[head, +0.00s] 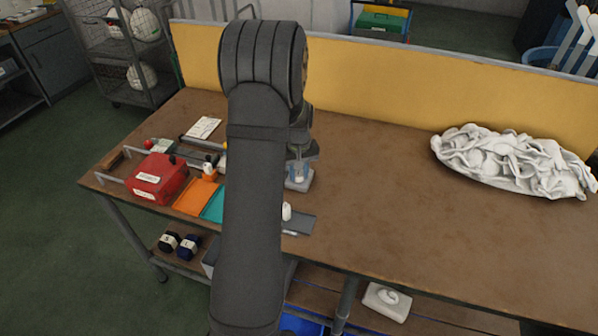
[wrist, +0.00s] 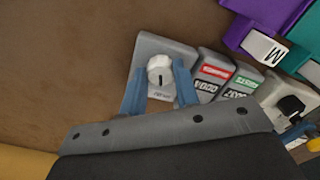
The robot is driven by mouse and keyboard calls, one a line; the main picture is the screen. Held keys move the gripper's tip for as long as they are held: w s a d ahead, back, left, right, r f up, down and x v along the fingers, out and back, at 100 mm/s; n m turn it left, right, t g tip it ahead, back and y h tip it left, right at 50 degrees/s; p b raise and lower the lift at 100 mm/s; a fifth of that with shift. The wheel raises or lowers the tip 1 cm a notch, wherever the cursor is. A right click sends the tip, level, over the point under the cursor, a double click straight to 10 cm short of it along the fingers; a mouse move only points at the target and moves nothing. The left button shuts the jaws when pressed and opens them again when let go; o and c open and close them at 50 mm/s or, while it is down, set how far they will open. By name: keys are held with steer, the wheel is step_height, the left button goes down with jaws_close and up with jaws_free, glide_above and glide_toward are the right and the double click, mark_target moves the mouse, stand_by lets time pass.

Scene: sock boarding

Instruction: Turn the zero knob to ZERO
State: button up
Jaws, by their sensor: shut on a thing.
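The zero knob (wrist: 160,70) is a round white knob with a dark pointer mark, on a light grey box (wrist: 151,45) in the wrist view. Small lettering sits beside the knob on the box, too small to read surely. My gripper (wrist: 159,86) has its two blue fingers on either side of the knob and is shut on it. In the head view my gripper (head: 299,172) is over the grey box (head: 301,186), and my arm hides part of the bench around it.
Beside the box are two counters with a red label (wrist: 213,71) and a green label (wrist: 243,82), then a black knob (wrist: 291,104). A purple tray (wrist: 246,36) lies nearby. A white sock pile (head: 513,162) lies at the right; the bench between is clear.

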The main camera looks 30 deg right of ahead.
mark_target(298, 175)
steer(key=m, duration=1.2)
steer(key=shift+w+m, duration=0.1)
steer(key=shift+m, duration=0.3)
stand_by(0.4)
steer(key=o, duration=1)
steer(key=shift+c, duration=0.2)
step_height(298, 175, up, 18)
steer(key=shift+f, duration=0.25)
steer(key=shift+a+f, duration=0.1)
